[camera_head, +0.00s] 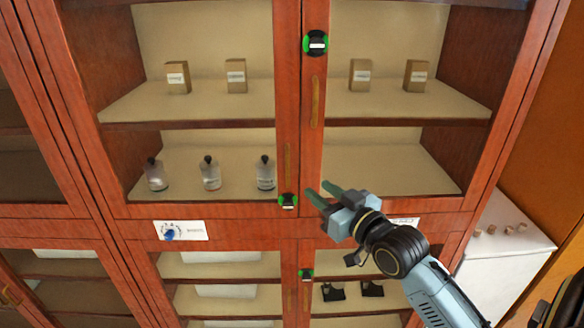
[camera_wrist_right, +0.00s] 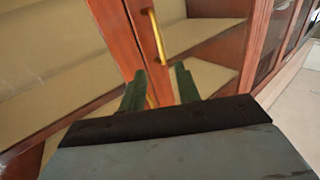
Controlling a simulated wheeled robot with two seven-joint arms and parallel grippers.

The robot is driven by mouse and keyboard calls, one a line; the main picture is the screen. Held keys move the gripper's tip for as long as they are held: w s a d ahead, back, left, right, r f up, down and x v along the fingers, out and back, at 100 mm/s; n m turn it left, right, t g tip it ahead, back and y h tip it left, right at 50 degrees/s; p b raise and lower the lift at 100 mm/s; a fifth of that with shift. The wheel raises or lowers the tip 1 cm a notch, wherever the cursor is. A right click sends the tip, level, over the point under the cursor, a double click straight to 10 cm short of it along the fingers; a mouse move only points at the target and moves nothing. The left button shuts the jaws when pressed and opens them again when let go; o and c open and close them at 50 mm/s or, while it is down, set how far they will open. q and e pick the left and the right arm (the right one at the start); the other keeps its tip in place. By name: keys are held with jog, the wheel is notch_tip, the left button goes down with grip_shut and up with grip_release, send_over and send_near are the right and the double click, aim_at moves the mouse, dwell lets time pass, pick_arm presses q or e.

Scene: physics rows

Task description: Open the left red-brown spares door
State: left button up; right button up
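A red-brown cabinet with framed doors fills the head view. Its upper left door (camera_head: 284,90) looks shut, with a slim brass handle (camera_head: 287,165) low on its inner edge. The upper right door (camera_head: 311,150) also looks shut and has its own brass handle (camera_head: 315,102). I cannot read which door is labelled spares. My right gripper (camera_head: 319,192) is open and empty, its green fingers just right of the left door's handle. In the right wrist view, the open fingers (camera_wrist_right: 160,85) point at the door frames, apart from a brass handle (camera_wrist_right: 158,37). My left gripper is out of view.
Green-ringed black devices sit on the frames at the top (camera_head: 316,43), middle (camera_head: 288,201) and below (camera_head: 306,274). Bottles (camera_head: 211,174) and small boxes (camera_head: 236,76) stand on the shelves inside. A white cabinet (camera_head: 505,245) stands at the right.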

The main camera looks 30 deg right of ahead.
aim_at(289, 168)
jog(key=w, duration=0.3)
jog(key=w+p, duration=0.1)
jog(key=w, duration=0.7)
jog(key=shift+w+a, duration=0.15)
jog(key=shift+a, duration=0.1)
grip_shut()
